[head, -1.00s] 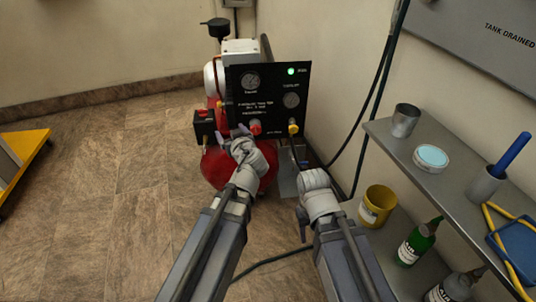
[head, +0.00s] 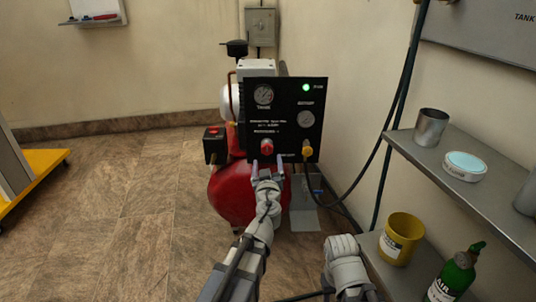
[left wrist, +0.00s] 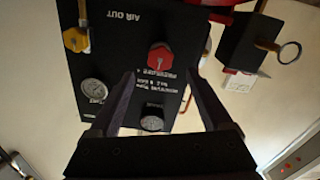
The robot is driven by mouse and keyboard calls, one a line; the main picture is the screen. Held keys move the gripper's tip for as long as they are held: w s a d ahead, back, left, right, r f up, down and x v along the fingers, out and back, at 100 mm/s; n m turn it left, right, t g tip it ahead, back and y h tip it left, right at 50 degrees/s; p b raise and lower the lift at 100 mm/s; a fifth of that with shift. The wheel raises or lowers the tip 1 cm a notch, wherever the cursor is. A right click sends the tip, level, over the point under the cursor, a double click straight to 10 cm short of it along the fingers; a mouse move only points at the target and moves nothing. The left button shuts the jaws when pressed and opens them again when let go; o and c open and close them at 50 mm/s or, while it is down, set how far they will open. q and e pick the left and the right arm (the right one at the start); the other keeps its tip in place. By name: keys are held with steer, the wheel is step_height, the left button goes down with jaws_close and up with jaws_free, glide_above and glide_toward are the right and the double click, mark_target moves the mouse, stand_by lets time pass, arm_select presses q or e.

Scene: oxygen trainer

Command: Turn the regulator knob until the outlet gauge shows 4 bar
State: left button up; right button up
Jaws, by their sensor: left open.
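The black panel (head: 285,95) stands on the red compressor (head: 232,195). The red regulator knob (head: 266,146) is low on the panel, and it also shows in the left wrist view (left wrist: 160,57). The outlet gauge (head: 306,119) is at the panel's right and shows in the left wrist view (left wrist: 94,90); its reading is too small to tell. My left gripper (head: 267,163) is open just below the knob in the head view, with its fingers apart and empty, the knob beyond them. My right arm shows at the bottom; its fingertips are not visible.
The tank gauge (head: 263,95) is at the panel's upper left, with a green lamp (head: 306,87) lit. A yellow fitting (head: 307,149) with a black hose is right of the knob. A shelf (head: 425,165) with cans stands at the right.

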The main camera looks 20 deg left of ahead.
mark_target(267, 150)
arm_select(q)
steer(key=x, duration=0.7)
steer(key=shift+w, duration=0.15)
steer(key=shift+c, duration=0.4)
jaws_close()
steer(key=m, duration=0.4)
steer(key=shift+m, duration=2.3)
